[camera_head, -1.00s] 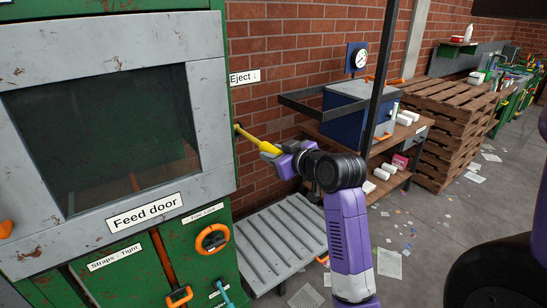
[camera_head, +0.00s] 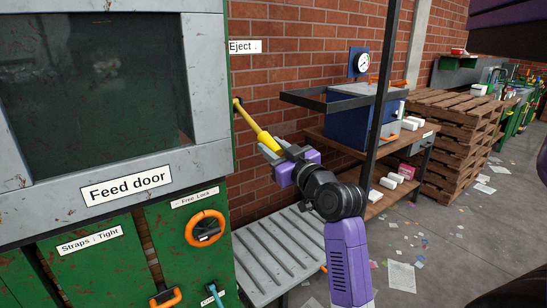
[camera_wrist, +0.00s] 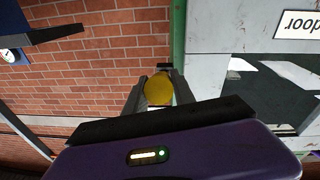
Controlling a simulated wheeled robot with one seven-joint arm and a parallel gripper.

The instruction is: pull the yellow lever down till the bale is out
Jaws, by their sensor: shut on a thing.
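The yellow lever (camera_head: 257,126) sticks out from the right side of the green baling machine (camera_head: 90,255), below the "Eject" sign (camera_head: 245,46). It slopes down to the right. My gripper (camera_head: 279,153) is shut on the lever's thick lower end. In the wrist view the round yellow end of the lever (camera_wrist: 158,89) sits between the two fingers (camera_wrist: 158,97). No bale shows in any view. The machine's window (camera_head: 90,85) is dark, and I cannot tell what is behind it.
A grey slatted stand (camera_head: 278,255) below the lever is bare where it shows. A brick wall (camera_head: 290,50) is behind. A workbench with a blue box (camera_head: 350,122) and a dark post (camera_head: 380,95) stand to the right of my gripper. Stacked pallets (camera_head: 455,125) are farther back.

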